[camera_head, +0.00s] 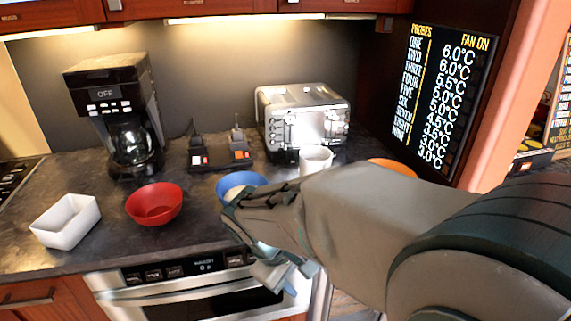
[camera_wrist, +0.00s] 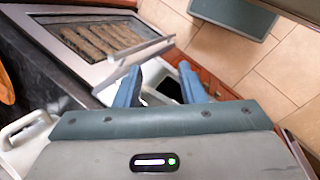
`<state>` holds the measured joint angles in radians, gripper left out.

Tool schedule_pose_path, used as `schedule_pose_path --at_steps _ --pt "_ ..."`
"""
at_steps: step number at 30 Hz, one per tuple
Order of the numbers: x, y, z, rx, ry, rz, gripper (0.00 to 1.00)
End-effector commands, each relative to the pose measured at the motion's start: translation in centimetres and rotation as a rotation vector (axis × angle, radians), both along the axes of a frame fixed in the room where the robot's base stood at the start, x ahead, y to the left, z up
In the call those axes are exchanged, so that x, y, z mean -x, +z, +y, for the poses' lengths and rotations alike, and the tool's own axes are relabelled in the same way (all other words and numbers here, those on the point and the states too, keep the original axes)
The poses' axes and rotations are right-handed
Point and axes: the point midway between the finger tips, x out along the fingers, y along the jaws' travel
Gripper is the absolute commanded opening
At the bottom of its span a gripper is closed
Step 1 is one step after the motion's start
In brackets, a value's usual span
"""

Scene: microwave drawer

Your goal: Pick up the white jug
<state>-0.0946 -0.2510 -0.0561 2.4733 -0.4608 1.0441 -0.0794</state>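A white jug (camera_head: 316,158) stands upright on the dark counter in front of the toaster, its lower part hidden behind my arm in the head view. A white object with a handle (camera_wrist: 22,140) shows at the left edge of the wrist view, partly hidden by my gripper body; it may be the same jug. My gripper (camera_head: 285,272) hangs in front of the counter edge near the built-in appliance, apart from the jug. In the wrist view my gripper (camera_wrist: 160,78) has its two blue fingers spread, with nothing clearly held between them.
A blue bowl (camera_head: 240,182), red bowl (camera_head: 154,204), white square bowl (camera_head: 66,222) and orange bowl (camera_head: 393,165) stand on the counter. A coffee maker (camera_head: 115,110) and toaster (camera_head: 303,112) stand behind. A steel-fronted appliance (camera_head: 200,298) with a handle is below.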

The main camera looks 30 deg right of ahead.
Motion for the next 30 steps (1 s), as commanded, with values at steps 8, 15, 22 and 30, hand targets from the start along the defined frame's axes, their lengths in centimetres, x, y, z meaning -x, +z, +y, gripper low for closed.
schedule_pose_path --at_steps 8,15,22,30 --pt "-3.8 -0.5 -7.7 0.512 0.435 0.465 0.36" --pt "-10.6 0.7 -9.7 0.916 0.762 0.767 0.36" --pt "-14.4 1.1 -9.1 1.112 0.908 0.884 0.36" --pt "-15.7 1.2 -12.9 1.133 0.921 0.898 0.36"
